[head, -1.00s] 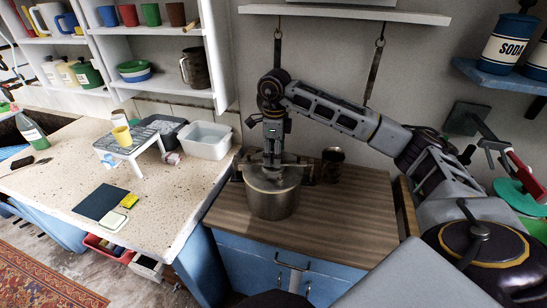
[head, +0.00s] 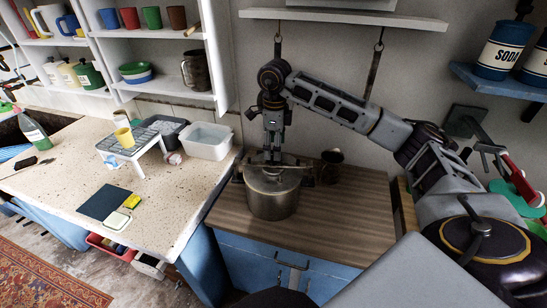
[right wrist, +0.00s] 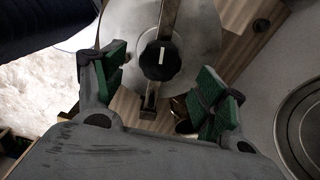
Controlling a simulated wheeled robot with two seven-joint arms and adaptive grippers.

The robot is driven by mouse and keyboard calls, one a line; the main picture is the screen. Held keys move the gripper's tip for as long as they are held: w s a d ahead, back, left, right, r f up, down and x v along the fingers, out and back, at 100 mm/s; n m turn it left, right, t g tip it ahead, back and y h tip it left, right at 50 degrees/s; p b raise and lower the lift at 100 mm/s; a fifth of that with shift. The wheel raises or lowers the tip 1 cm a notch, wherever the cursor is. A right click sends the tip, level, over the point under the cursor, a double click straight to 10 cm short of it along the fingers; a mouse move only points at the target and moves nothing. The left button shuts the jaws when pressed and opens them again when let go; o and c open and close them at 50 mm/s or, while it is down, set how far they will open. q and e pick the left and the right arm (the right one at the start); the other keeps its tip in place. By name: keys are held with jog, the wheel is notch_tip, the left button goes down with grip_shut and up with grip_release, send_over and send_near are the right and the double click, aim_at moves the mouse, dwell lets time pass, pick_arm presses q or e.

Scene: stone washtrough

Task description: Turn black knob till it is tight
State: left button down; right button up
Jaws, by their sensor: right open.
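The black knob (right wrist: 159,60) sits on the middle of a metal bar (right wrist: 150,93) across the lid of a metal pot. It is round with a white mark on top. The pot (head: 272,197) stands on the wooden counter in the head view, where the gripper hides the knob. My right gripper (right wrist: 160,85) is open above the lid. Its green-padded fingers are spread to either side of the knob and apart from it. In the head view my right gripper (head: 273,155) points down over the pot. My left gripper is not in view.
A dark metal cup (head: 332,164) stands behind the pot on the wooden counter (head: 350,215). A white basin (head: 207,141) and a small white rack (head: 130,150) stand on the speckled worktop to the left. The wooden counter's front right is clear.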

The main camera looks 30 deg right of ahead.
jog(key=shift+r+p, duration=1.2)
jog(key=shift+r, duration=0.85)
jog(key=shift+f, duration=0.1)
